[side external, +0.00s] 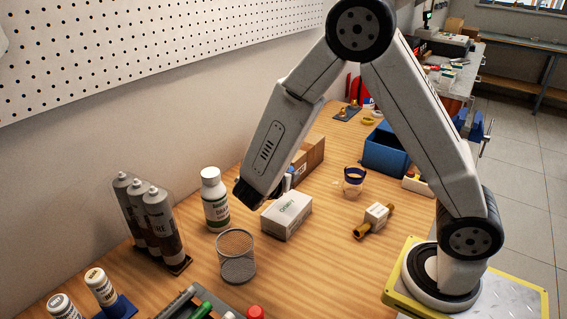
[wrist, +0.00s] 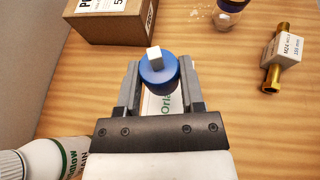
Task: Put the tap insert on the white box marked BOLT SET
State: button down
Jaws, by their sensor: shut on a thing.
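The tap insert (wrist: 158,70), a blue round body with a pale grey square stem, is between the two fingers of my gripper (wrist: 158,88) in the wrist view. The gripper is shut on it. A white box with green lettering (side external: 287,217) stands on the bench in the side view, just below and beside my gripper (side external: 284,186). Part of this white box (wrist: 151,106) shows beneath the insert in the wrist view. The words BOLT SET cannot be read on it. The height of the insert above the box cannot be told.
A white bottle (side external: 214,200) stands left of the box, a mesh cup (side external: 236,257) in front. A cardboard box (side external: 311,155) is behind. A brass fitting with a white label (side external: 375,218), a jar with a blue rim (side external: 353,182) and a blue bin (side external: 385,152) are to the right.

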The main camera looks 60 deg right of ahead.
send_over(286, 208)
jog(key=shift+w+f, duration=0.1)
jog(key=shift+f, duration=2.1)
jog(key=shift+f, duration=1.75)
jog(key=shift+f, duration=0.15)
jog(key=shift+c, duration=1)
grip_release()
jog(key=shift+r, duration=0.2)
jog(key=v, duration=1.2)
